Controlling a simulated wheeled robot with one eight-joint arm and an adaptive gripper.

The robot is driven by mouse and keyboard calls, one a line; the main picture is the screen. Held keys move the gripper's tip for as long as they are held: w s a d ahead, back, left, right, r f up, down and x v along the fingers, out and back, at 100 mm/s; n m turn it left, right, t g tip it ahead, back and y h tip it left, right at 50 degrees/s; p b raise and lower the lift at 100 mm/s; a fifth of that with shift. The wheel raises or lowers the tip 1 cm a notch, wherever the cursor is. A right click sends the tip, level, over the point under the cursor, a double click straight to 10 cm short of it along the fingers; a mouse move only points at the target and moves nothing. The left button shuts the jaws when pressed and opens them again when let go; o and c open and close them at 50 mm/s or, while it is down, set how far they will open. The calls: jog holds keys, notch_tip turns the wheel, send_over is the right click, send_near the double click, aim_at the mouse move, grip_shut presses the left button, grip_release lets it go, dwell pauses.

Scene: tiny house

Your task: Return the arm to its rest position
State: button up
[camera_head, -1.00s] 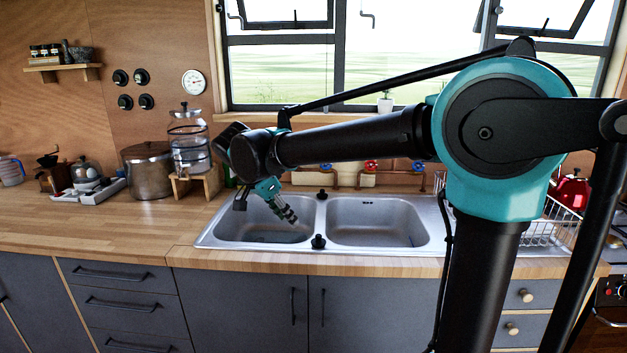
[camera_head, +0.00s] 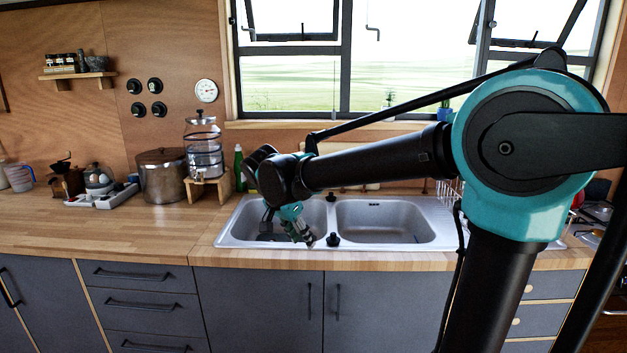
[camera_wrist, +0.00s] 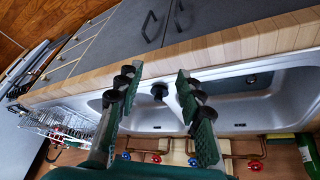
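My arm (camera_head: 375,163) reaches left across the front of the counter in the head view. My gripper (camera_head: 308,240) hangs downward over the left sink basin, close to its front rim. The wrist view shows my gripper (camera_wrist: 157,80) with its two green-and-black fingers spread apart and nothing between them. The double sink (camera_head: 385,222) lies below it and also shows in the wrist view (camera_wrist: 250,105). The gripper is too small in the head view to tell its exact height above the sink.
A green bottle (camera_head: 239,167) stands behind the left basin. A glass dispenser (camera_head: 203,150) and a metal pot (camera_head: 162,178) stand on the counter to the left. A dish rack (camera_wrist: 60,118) is beside the sink. The counter's front left (camera_head: 110,235) is clear.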

jog(key=s+d+f+n+y, duration=0.1)
jog(key=s+d+f+n, duration=0.3)
jog(key=s+d+f, duration=0.3)
jog(key=s+d+f+n+y, duration=0.2)
jog(key=s+d+f, duration=0.5)
jog(key=d+f, duration=0.5)
jog(key=d+n, duration=0.1)
jog(key=d, duration=0.2)
jog(key=shift+s+d+n+t+y, duration=0.3)
jog(key=shift+s+n+t, duration=0.1)
jog(key=shift+r, duration=0.1)
